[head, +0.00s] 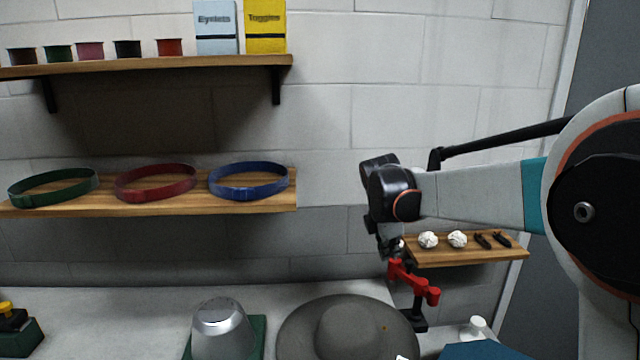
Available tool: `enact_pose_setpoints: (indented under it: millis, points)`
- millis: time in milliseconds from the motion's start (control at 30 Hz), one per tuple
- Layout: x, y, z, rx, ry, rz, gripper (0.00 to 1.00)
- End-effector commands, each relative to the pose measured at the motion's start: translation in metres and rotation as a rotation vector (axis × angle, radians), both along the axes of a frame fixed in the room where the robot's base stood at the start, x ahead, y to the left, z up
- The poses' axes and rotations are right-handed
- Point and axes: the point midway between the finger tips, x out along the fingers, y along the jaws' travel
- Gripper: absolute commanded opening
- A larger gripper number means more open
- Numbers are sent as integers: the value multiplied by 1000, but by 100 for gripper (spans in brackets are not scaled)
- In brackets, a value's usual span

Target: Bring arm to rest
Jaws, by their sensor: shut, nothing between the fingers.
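My arm (480,192) reaches in from the right edge of the head view, with its wrist in front of the wall. My gripper (392,252) hangs below the wrist and points down. It is small and dark here; it is shut with nothing in it. It is just above or in front of a red jointed piece (412,281) on a black stand; I cannot tell whether they touch. A grey brimmed hat (345,330) lies on the counter below and to the left of the gripper.
A silver dome (222,325) on a green base stands left of the hat. A small shelf (470,257) behind the gripper holds white balls and dark pieces. Left shelves carry green, red and blue bands (248,190), spools and boxes.

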Motion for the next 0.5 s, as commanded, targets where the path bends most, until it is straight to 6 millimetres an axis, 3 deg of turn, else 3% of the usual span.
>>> enact_pose_setpoints:
  millis: [200, 500]
  points:
    - [-65, -9, 26, 145, -109, -271, 0]
    - [-156, -16, 38, 368, -239, -650, 0]
